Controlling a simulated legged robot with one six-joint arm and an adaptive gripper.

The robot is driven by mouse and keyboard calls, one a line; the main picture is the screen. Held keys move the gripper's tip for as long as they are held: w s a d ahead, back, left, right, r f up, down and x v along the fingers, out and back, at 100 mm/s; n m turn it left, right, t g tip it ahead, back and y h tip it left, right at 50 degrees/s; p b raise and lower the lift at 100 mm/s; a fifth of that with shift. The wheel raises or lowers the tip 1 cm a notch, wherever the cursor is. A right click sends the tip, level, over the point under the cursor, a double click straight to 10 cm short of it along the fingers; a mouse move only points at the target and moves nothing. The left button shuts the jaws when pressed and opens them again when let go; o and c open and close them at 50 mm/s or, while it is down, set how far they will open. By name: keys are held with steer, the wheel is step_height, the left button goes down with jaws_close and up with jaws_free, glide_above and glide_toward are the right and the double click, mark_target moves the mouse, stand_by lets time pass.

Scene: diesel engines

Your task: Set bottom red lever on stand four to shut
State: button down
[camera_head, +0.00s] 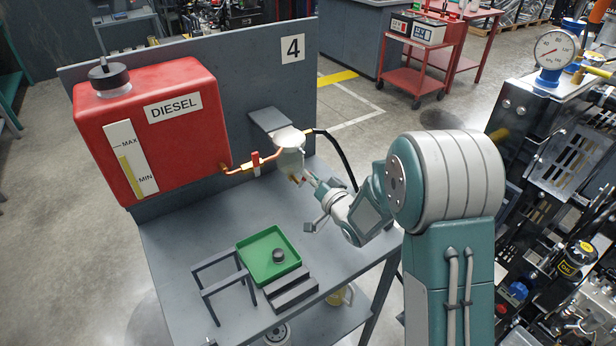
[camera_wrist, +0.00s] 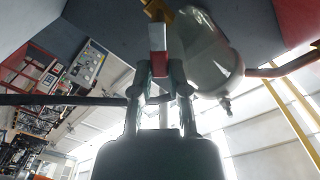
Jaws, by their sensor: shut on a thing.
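Stand four (camera_head: 283,85) is a grey bench with a back panel marked 4. A red diesel tank (camera_head: 190,125) hangs on it, joined by a copper pipe to a pale filter bowl (camera_head: 289,155). My gripper (camera_head: 308,181) is just below and right of the bowl. In the wrist view my gripper (camera_wrist: 161,78) is shut on the bottom red lever (camera_wrist: 158,38), which sits between the fingers below a brass fitting (camera_wrist: 157,10). In the head view this lever is mostly hidden by the bowl and fingers.
A green tray (camera_head: 252,251) with a small dark cap (camera_head: 278,255), a dark frame (camera_head: 222,280) and a stepped block (camera_head: 291,288) are on the bench top. A black hose (camera_head: 342,150) curves down behind my gripper. An engine (camera_head: 560,150) stands at the right.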

steer(key=shift+w+d+f+m, duration=0.2)
steer(key=shift+f+m, duration=0.3)
steer(key=shift+m, duration=1.15)
steer(key=shift+w+d+f+m, duration=0.15)
steer(key=shift+f+m, duration=0.3)
steer(key=shift+m, duration=1.15)
steer(key=shift+w+d+f+m, duration=0.1)
steer(key=shift+d+f+m, duration=0.3)
steer(key=shift+m, duration=1.25)
steer(key=shift+s+a+f, duration=0.1)
steer(key=shift+f, duration=0.1)
steer(key=c, duration=0.6)
jaws_free()
steer(key=shift+r, duration=0.1)
